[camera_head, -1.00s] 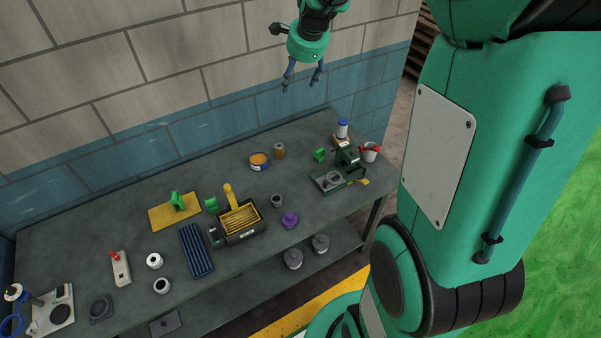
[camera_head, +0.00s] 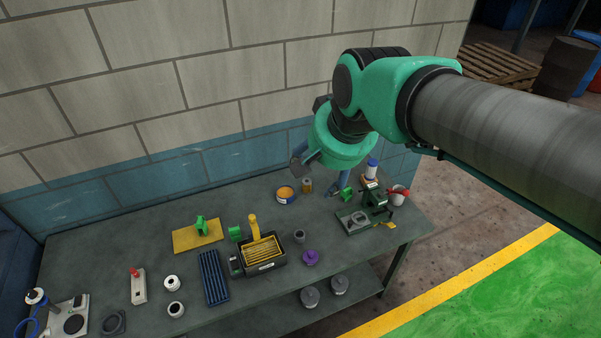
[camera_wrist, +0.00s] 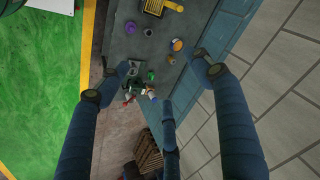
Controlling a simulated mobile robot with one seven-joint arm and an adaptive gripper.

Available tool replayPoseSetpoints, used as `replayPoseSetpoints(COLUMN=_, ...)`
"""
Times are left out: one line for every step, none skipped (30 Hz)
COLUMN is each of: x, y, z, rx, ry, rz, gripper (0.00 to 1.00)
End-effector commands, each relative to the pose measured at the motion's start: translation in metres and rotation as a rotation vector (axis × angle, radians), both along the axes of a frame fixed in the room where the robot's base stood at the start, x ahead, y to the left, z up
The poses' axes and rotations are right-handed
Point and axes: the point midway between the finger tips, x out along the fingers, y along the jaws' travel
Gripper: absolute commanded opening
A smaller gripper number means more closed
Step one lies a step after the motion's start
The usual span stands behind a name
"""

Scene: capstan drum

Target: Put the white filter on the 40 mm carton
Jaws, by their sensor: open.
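Two white round pieces with dark centres, the near one (camera_head: 176,309) and the far one (camera_head: 172,282), stand at the left front of the bench; I cannot tell whether either is the white filter. A white cylinder with a blue top (camera_head: 371,170) stands at the back right on or against something orange and white; it also shows in the wrist view (camera_wrist: 152,95). No carton's size label is legible. My gripper (camera_head: 320,178) is open and empty, pointing down above the back right of the bench. Its spread fingers frame the bench in the wrist view (camera_wrist: 160,78).
The grey bench (camera_head: 130,240) stands against a block wall (camera_head: 150,90). A black bin with yellow strips (camera_head: 262,252), a purple piece (camera_head: 310,257), an orange-topped tin (camera_head: 286,194), a green press (camera_head: 374,198) and a pail (camera_head: 398,194) stand on it.

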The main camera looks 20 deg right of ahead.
Motion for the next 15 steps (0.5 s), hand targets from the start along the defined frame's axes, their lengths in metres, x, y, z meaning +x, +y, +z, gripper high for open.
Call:
replayPoseSetpoints(x=-0.015, y=0.006, z=-0.001, rx=-0.026, ry=-0.006, rz=0.054, gripper=0.66)
replayPoseSetpoints(x=-0.023, y=0.008, z=-0.002, rx=-0.042, ry=-0.007, rz=0.087, gripper=0.66)
replayPoseSetpoints(x=-0.034, y=0.011, z=-0.004, rx=-0.064, ry=-0.009, rz=0.129, gripper=0.66)
replayPoseSetpoints(x=-0.041, y=0.014, z=-0.006, rx=-0.079, ry=-0.009, rz=0.162, gripper=0.66)
replayPoseSetpoints(x=-0.048, y=0.016, z=-0.008, rx=-0.094, ry=-0.011, rz=0.192, gripper=0.66)
replayPoseSetpoints(x=-0.057, y=0.018, z=-0.01, rx=-0.113, ry=-0.013, rz=0.23, gripper=0.66)
replayPoseSetpoints(x=-0.063, y=0.02, z=-0.012, rx=-0.126, ry=-0.014, rz=0.257, gripper=0.66)
replayPoseSetpoints(x=-0.069, y=0.021, z=-0.014, rx=-0.139, ry=-0.015, rz=0.281, gripper=0.66)
replayPoseSetpoints(x=-0.076, y=0.023, z=-0.016, rx=-0.154, ry=-0.016, rz=0.311, gripper=0.66)
replayPoseSetpoints(x=-0.08, y=0.024, z=-0.018, rx=-0.164, ry=-0.016, rz=0.332, gripper=0.66)
replayPoseSetpoints(x=-0.084, y=0.025, z=-0.019, rx=-0.173, ry=-0.016, rz=0.348, gripper=0.66)
replayPoseSetpoints(x=-0.089, y=0.025, z=-0.02, rx=-0.184, ry=-0.017, rz=0.369, gripper=0.66)
replayPoseSetpoints(x=-0.091, y=0.026, z=-0.021, rx=-0.19, ry=-0.018, rz=0.38, gripper=0.66)
replayPoseSetpoints(x=-0.093, y=0.026, z=-0.022, rx=-0.196, ry=-0.019, rz=0.392, gripper=0.66)
replayPoseSetpoints(x=-0.096, y=0.027, z=-0.023, rx=-0.201, ry=-0.019, rz=0.402, gripper=0.66)
